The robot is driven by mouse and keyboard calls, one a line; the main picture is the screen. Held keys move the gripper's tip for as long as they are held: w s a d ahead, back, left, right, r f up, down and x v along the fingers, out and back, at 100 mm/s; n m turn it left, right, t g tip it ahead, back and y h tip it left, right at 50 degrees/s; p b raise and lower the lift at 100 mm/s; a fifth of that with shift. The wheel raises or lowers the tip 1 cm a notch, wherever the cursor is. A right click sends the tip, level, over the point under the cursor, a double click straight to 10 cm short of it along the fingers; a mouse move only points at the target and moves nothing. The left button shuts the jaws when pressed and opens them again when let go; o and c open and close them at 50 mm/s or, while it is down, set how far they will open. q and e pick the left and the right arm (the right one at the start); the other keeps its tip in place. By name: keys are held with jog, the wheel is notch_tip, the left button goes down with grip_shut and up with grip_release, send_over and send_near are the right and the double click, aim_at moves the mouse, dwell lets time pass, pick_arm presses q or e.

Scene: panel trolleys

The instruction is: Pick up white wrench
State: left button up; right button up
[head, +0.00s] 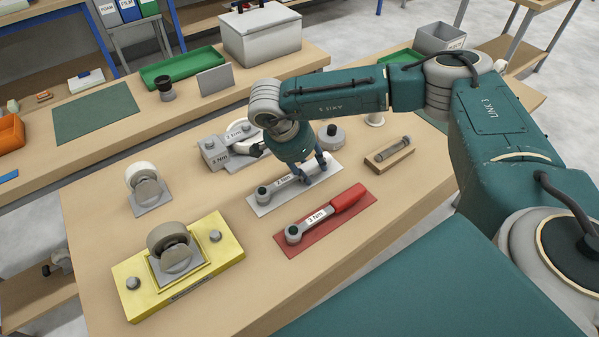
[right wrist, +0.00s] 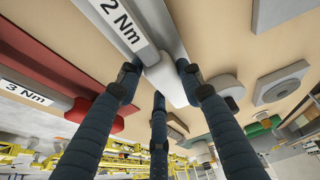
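The white wrench (head: 285,182), a pale torque wrench with a label reading 2 Nm, lies on a light grey plate (head: 263,208) on the wooden table. My right gripper (head: 316,168) is down at its handle end, pointing at the table. In the right wrist view the white wrench's handle (right wrist: 168,80) lies between my dark, spread fingertips (right wrist: 158,75). The gripper looks open; firm contact is not clear. The fingers and arm hide part of the handle in the head view. My left gripper is not in view.
A red wrench (head: 345,198) marked 3 Nm lies on a red plate (head: 292,247) close in front. A wooden block with a rod (head: 388,155) is to the right. A yellow caster fixture (head: 130,305) stands at front left.

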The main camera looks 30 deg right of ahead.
grip_shut()
jog(key=shift+r, duration=0.15)
notch_tip(320, 180, up, 20)
jog(key=b, duration=0.2)
dwell(0.4)
notch_tip(320, 180, up, 4)
jog(key=p, duration=0.4)
dwell(0.6)
